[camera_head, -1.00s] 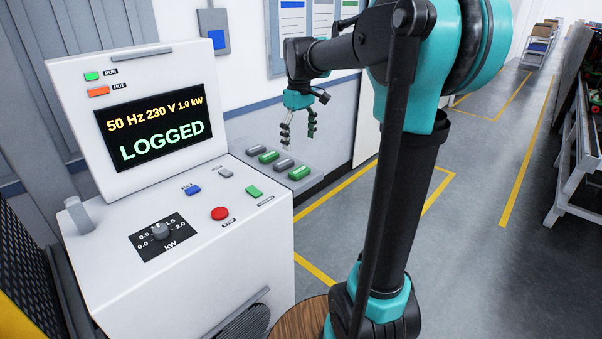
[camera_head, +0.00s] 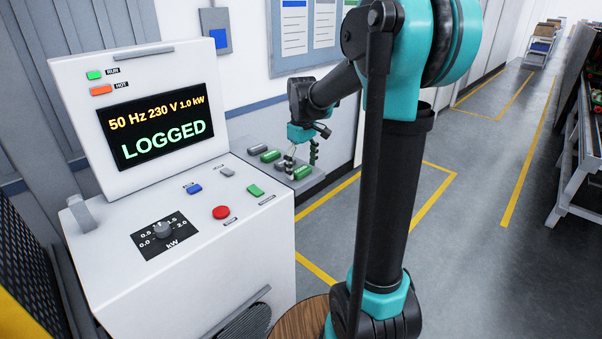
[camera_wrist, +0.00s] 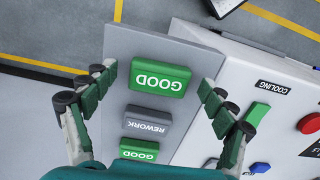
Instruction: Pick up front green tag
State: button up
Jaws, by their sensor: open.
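The front green tag (camera_head: 302,172) lies at the near end of a row of tags on a grey tray (camera_head: 316,178). In the wrist view the same tag (camera_wrist: 160,78) reads GOOD upside down. My gripper (camera_head: 301,162) is open just above it, with one finger on either side in the wrist view (camera_wrist: 157,80). The fingers look apart from the tag; the exact height gap is hard to tell. A grey REWORK tag (camera_wrist: 147,122) and another green GOOD tag (camera_wrist: 139,149) lie behind it in the row.
A white control cabinet (camera_head: 190,270) stands beside the tray, with a LOGGED screen (camera_head: 160,125), a red button (camera_head: 221,212) and a knob (camera_head: 163,229). A wall with posted sheets is behind. Open floor with yellow lines lies to the right.

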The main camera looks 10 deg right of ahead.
jog(key=c, duration=1.1)
jog(key=shift+r, duration=0.2)
